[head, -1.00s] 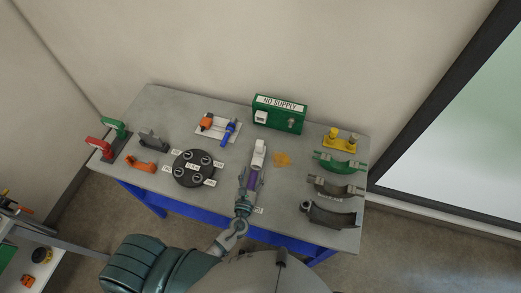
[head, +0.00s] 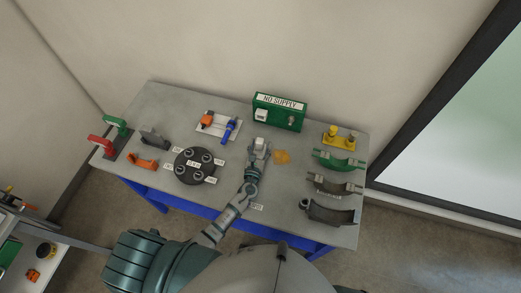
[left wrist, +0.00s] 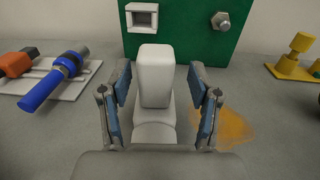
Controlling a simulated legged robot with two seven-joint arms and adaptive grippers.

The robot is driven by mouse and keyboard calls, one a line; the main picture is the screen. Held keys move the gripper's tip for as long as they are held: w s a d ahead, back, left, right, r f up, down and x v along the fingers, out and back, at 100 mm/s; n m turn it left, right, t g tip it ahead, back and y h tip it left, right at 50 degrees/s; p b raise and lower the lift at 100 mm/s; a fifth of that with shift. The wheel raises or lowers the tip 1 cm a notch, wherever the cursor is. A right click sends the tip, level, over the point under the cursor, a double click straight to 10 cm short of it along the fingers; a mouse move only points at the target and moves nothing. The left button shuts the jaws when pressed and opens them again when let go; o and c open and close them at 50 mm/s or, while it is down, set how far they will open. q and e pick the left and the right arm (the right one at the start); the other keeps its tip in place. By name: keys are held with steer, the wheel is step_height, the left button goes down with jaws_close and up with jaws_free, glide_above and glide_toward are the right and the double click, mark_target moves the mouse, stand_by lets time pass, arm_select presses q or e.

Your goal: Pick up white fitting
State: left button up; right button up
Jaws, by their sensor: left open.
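The white fitting (left wrist: 155,78) stands upright on the grey table, in front of the green box. In the head view the fitting (head: 260,144) shows just beyond my left gripper (head: 257,157). In the left wrist view my left gripper (left wrist: 160,108) is open, with one finger on each side of the fitting. Gaps show between the fingers and the fitting's upper block. The fitting's lower part is partly hidden by the gripper body. My right gripper is not in view.
An orange patch (head: 282,157) lies to the right. A black round holder (head: 195,166) is to the left. Several curved clamps, such as the green one (head: 339,161), line the right side of the table (head: 236,197).

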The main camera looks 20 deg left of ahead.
arm_select(q)
steer(key=shift+s, duration=0.15)
steer(key=c, duration=0.6)
steer(key=shift+a, duration=0.3)
jaws_close()
